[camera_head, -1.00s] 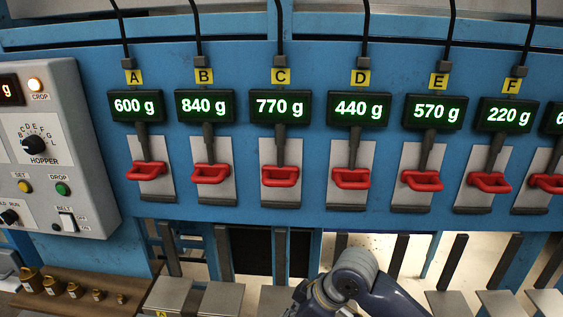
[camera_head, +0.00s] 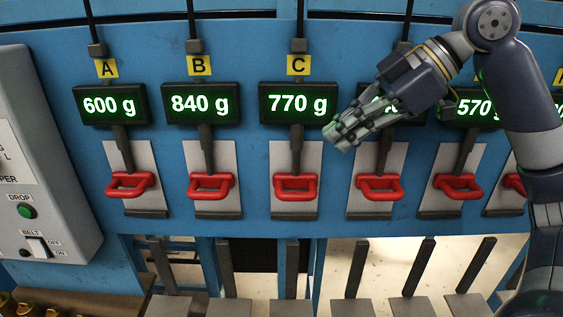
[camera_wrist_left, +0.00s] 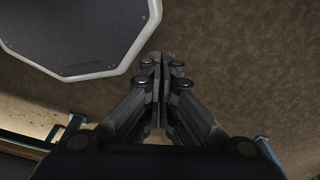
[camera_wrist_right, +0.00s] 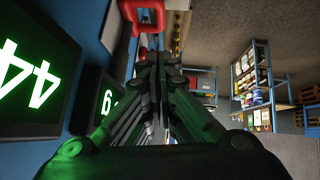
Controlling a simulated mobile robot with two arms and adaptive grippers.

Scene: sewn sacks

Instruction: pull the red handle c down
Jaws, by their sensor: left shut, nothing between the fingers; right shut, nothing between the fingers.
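The red handle C (camera_head: 296,187) is under the label C and the display reading 770 g (camera_head: 298,103), on a grey plate on the blue panel.
Red handles A (camera_head: 131,185), B (camera_head: 211,186), D (camera_head: 379,187) and E (camera_head: 459,186) line the panel. A grey control box (camera_head: 45,160) stands at left. My right arm covers part of display D. Storage shelves (camera_wrist_right: 260,85) show in the right wrist view.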

